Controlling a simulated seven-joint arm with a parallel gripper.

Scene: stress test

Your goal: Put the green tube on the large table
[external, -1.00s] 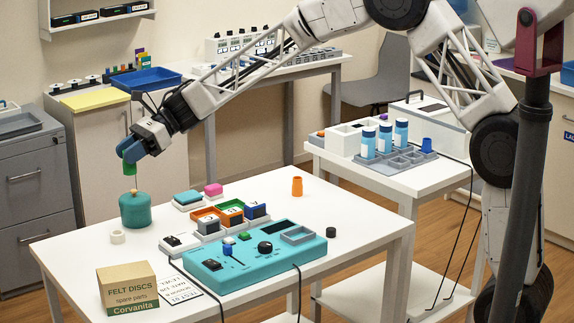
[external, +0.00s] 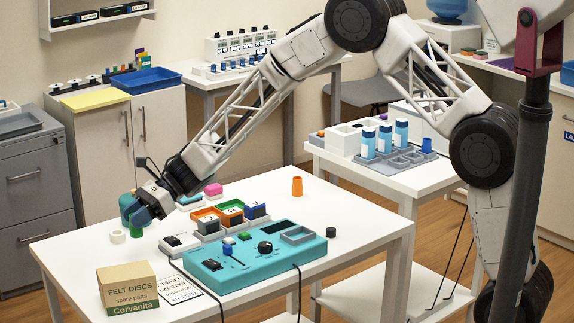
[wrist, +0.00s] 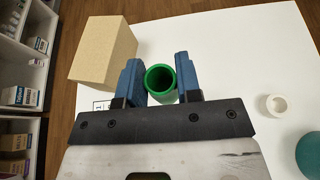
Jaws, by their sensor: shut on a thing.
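My gripper (external: 139,216) is low over the left part of the large white table (external: 347,211). In the wrist view its two blue fingers (wrist: 159,82) are shut on the green tube (wrist: 151,72), whose open round end faces the camera. In the external view the tube (external: 137,232) is mostly hidden by the fingers, just in front of the teal jar. I cannot tell whether the tube's lower end touches the tabletop.
The teal jar (external: 127,203) is close behind my gripper, and a white ring (external: 118,237) lies to its left. A cardboard box (external: 127,287) stands at the front left. A teal control panel (external: 215,264) and colored bins (external: 205,226) are to the right. The back right tabletop is mostly clear.

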